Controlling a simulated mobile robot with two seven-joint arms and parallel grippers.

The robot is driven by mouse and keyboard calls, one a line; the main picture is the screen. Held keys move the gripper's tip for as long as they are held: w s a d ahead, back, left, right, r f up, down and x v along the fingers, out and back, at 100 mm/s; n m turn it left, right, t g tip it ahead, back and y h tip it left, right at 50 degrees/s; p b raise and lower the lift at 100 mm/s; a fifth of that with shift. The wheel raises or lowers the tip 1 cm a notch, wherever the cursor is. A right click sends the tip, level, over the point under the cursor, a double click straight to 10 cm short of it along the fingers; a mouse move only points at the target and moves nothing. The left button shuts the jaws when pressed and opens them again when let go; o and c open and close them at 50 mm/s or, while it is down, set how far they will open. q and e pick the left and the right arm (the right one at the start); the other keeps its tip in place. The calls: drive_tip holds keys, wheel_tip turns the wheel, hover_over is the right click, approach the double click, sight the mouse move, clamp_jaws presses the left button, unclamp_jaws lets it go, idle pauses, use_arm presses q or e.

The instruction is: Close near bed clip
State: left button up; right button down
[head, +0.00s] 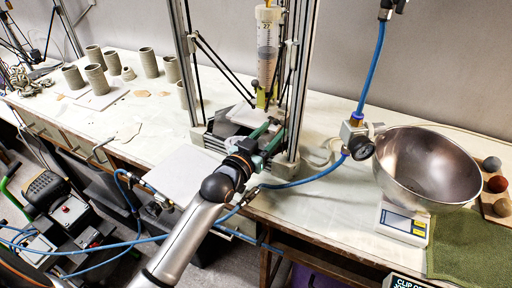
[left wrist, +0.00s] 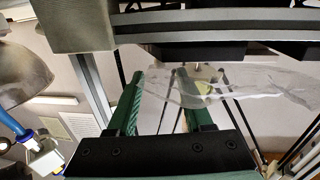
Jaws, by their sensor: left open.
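My left gripper (head: 268,130) reaches in at the base of the delta printer, at the front edge of its bed (head: 246,114). Its two green fingers stand apart, with nothing seen held between them. In the left wrist view the open fingers (left wrist: 166,85) point up the picture, with a clear, see-through sheet-like shape (left wrist: 250,84) across and beyond them. The near bed clip cannot be made out; the gripper and arm cover the front of the bed. My right gripper is not in view.
A clay-filled syringe (head: 267,45) hangs above the bed between metal uprights. A blue hose (head: 310,180) runs past the arm to a pressure gauge (head: 360,146). A steel bowl (head: 428,165) on a scale (head: 403,224) stands right. Clay cups (head: 97,79) stand left.

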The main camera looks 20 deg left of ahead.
use_arm(q)
drive_tip(key=s+a, duration=0.1)
drive_tip(key=s, duration=0.7)
drive_tip(key=shift+s+a, duration=0.2)
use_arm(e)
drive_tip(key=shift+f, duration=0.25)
use_arm(q)
drive_tip(key=shift+c, duration=0.3)
